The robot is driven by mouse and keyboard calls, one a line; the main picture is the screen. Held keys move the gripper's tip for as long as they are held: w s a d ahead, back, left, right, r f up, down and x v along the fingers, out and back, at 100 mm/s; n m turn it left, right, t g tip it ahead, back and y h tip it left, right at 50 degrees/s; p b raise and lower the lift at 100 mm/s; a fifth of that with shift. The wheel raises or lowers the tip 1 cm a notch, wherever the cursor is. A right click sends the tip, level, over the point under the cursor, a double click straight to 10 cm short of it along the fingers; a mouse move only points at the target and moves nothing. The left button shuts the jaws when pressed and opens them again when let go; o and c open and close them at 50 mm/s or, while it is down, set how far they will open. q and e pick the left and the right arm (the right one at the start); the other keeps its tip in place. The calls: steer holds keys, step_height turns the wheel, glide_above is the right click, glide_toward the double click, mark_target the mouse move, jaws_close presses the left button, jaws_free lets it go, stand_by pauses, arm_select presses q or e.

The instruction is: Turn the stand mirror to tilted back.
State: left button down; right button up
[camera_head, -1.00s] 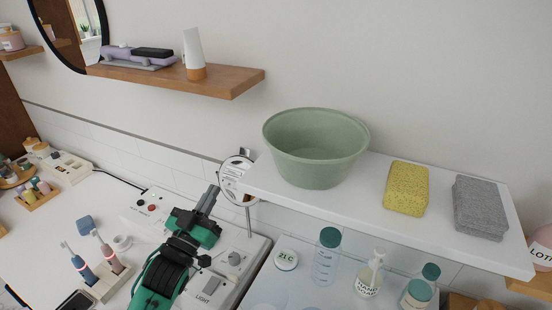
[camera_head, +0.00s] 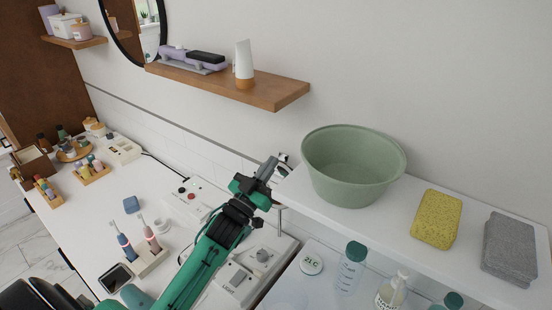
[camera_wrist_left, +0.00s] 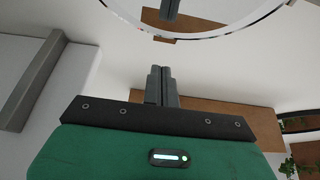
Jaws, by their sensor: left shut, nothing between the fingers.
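The stand mirror (camera_head: 284,160) is a small round mirror on a thin metal stem, by the left end of the white shelf. In the head view my left gripper (camera_head: 271,166) covers most of its disc, so its tilt is hard to read. The mirror's round rim and glass (camera_wrist_left: 215,18) fill the top of the left wrist view, ahead of the fingers. My left gripper (camera_wrist_left: 160,74) is shut with nothing between its fingers. Its tips are close to the mirror; I cannot tell if they touch. My right gripper is not in view.
A white shelf (camera_head: 385,228) holds a green basin (camera_head: 352,170), a yellow sponge (camera_head: 437,218) and a grey block (camera_head: 510,248). Bottles stand below it. A wooden wall shelf (camera_head: 275,94) is above. Toothbrushes (camera_head: 150,235) stand on the counter at left.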

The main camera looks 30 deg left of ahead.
mark_target(284, 155)
arm_select(q)
steer(key=shift+w+d+f+p, duration=0.1)
steer(key=shift+w+f+p, duration=0.2)
steer(key=shift+w, duration=0.4)
steer(key=shift+w+d+f+p, duration=0.15)
steer(key=shift+w+f, duration=0.15)
steer(key=shift+w, duration=0.4)
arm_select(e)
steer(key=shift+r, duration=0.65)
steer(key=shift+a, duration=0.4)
arm_select(q)
steer(key=shift+w+b, duration=0.4)
steer(key=shift+w, duration=0.15)
steer(key=shift+w+d, duration=0.1)
steer(key=shift+w, duration=0.15)
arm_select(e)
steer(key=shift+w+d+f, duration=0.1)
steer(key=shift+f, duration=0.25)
arm_select(q)
steer(key=shift+s, duration=0.1)
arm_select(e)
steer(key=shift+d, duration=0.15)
